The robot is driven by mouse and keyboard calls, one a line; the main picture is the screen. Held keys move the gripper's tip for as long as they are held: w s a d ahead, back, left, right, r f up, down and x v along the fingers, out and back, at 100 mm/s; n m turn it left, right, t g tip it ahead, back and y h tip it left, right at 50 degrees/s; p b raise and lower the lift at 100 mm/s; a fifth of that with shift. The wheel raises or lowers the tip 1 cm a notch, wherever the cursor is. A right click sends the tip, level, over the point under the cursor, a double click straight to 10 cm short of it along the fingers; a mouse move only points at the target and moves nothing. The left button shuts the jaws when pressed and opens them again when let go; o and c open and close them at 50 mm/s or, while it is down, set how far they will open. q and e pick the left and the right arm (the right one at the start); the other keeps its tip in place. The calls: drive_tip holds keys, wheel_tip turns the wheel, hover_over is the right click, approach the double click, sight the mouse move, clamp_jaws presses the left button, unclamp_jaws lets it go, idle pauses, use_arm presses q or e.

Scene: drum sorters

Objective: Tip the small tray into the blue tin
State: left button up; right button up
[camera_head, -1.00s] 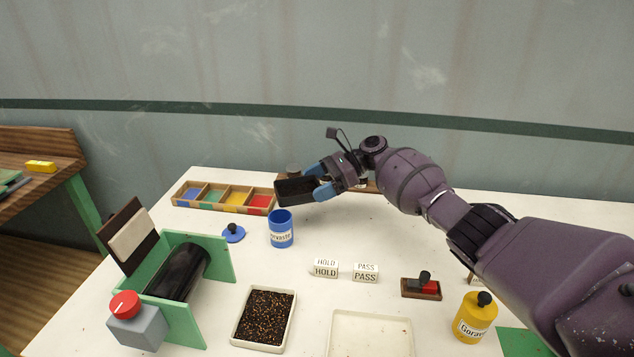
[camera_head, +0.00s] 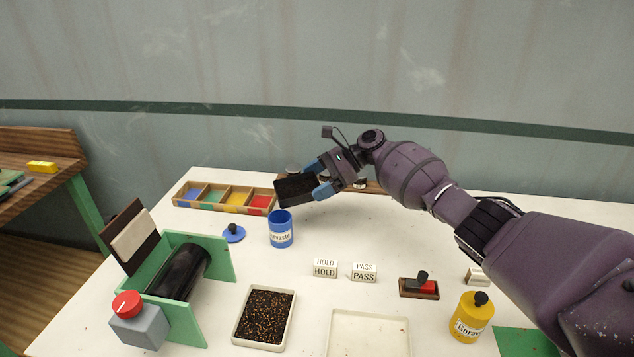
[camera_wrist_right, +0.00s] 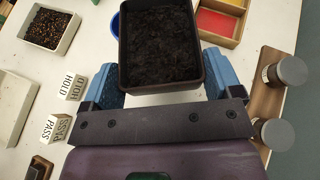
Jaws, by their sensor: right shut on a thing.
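My right gripper (camera_head: 322,178) is shut on the small dark tray (camera_head: 294,190) and holds it in the air, just behind and above the open blue tin (camera_head: 281,230). In the right wrist view the small tray (camera_wrist_right: 160,45) sits between the blue fingers and holds dark, fine contents. The tray looks tilted in the head view. The blue tin stands upright on the table with a white label; its inside is hidden. In the wrist view only a sliver of its rim (camera_wrist_right: 115,24) shows beside the tray. My left gripper is not in view.
A blue lid (camera_head: 233,233) lies left of the tin. A divided colour box (camera_head: 223,198) stands behind. A green-framed drum (camera_head: 185,275), a seed tray (camera_head: 264,317), HOLD and PASS blocks (camera_head: 364,272) and a yellow tin (camera_head: 472,316) stand nearer.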

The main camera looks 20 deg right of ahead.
drive_tip(key=shift+r+h, duration=0.4)
drive_tip(key=shift+s+a+r+n+h+p, duration=0.1)
drive_tip(key=shift+a+r+n+h+p, duration=0.05)
drive_tip(key=shift+r+n+h+p, duration=0.3)
drive_tip(key=shift+a+r+t+h, duration=0.1)
drive_tip(key=shift+r+t+h, duration=0.15)
drive_tip(key=shift+t, duration=0.15)
drive_tip(key=shift+s+a+r+n+h+p, duration=0.15)
drive_tip(key=shift+r+n+h+p, duration=0.15)
drive_tip(key=shift+p, duration=0.15)
drive_tip(key=shift+s+r+t, duration=0.1)
drive_tip(key=shift+r+t, duration=0.1)
drive_tip(key=shift+t, duration=0.1)
drive_tip(key=shift+a+h, duration=0.1)
drive_tip(key=shift+h, duration=0.2)
drive_tip(key=shift+s+a+r+n+t+h+p, duration=0.2)
drive_tip(key=shift+r+n+t+h+p, duration=0.1)
drive_tip(key=shift+r+n+h, duration=0.1)
drive_tip(key=shift+s+a+r+n+h, duration=0.15)
drive_tip(key=shift+a+r+n+h, duration=0.15)
drive_tip(key=shift+h, duration=0.2)
drive_tip(key=shift+s+a+r+n+t+h, duration=0.3)
drive_tip(key=shift+a+t+h, duration=0.1)
drive_tip(key=shift+t+h, duration=0.15)
